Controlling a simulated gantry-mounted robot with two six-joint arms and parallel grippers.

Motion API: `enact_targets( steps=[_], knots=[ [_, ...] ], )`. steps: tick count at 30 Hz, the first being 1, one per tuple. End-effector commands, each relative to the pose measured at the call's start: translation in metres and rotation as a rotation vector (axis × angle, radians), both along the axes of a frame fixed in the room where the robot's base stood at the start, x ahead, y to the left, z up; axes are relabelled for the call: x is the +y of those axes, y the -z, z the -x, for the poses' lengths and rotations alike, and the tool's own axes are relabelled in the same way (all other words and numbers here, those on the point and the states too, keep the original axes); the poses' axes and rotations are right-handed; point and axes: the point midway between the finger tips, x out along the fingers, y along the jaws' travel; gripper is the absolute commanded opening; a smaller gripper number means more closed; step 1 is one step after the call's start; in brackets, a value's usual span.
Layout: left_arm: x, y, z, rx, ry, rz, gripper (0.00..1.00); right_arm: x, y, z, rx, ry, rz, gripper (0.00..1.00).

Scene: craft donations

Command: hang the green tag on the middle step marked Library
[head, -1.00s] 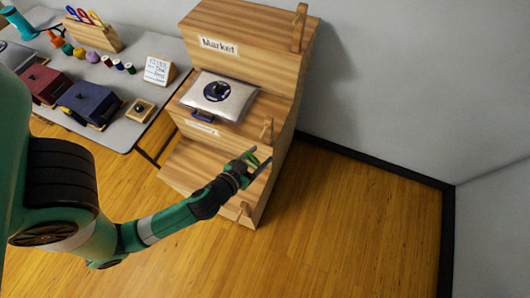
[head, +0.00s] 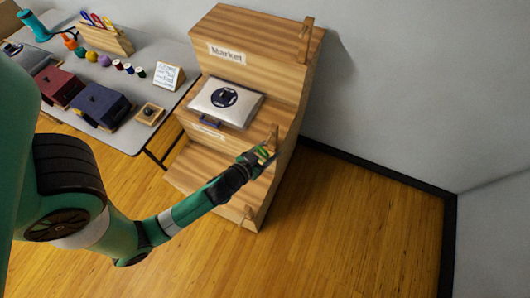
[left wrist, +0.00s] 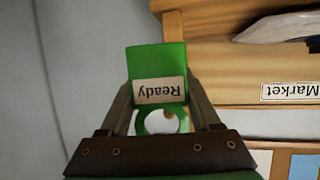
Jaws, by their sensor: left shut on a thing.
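My left gripper (head: 262,153) is shut on the green tag (head: 266,152) beside the stepped wooden stand. In the left wrist view the tag (left wrist: 157,62) carries a "Ready" label, upside down, and its ring (left wrist: 160,122) lies between the fingers. The middle step (head: 258,127) holds a pale case with a dark round emblem (head: 225,98); its front label (head: 208,131) is too small to read. The middle step's wooden peg (head: 273,137) stands just above the gripper. I cannot tell whether the ring touches it. My right gripper is not in view.
The top step is marked Market (head: 227,53) and has its own peg (head: 306,38); a lower peg (head: 248,213) stands below. The grey table (head: 125,135) at left holds dark boxes (head: 100,105), a small sign (head: 168,75) and craft items. The floor at right is clear.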

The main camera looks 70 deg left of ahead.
Motion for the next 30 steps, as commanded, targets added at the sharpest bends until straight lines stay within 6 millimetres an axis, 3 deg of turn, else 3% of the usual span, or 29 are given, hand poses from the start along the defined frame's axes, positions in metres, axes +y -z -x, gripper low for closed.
enact_targets(
  steps=[18, 23, 24, 26, 30],
  knots=[
    [0.034, 0.002, -0.029, 0.0, -0.006, 0.001, 0.12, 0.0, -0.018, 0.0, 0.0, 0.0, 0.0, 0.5],
    [0.042, 0.009, -0.035, 0.001, -0.007, 0.002, 0.12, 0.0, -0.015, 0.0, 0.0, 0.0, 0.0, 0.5],
    [0.043, 0.01, -0.036, 0.001, -0.007, 0.001, 0.04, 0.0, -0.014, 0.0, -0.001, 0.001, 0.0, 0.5],
    [0.045, 0.01, -0.038, 0.0, -0.005, 0.0, 0.0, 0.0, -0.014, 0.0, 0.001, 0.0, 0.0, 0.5],
    [0.046, 0.011, -0.041, -0.005, -0.004, -0.002, 0.0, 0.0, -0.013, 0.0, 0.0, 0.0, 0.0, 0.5]
  ],
)
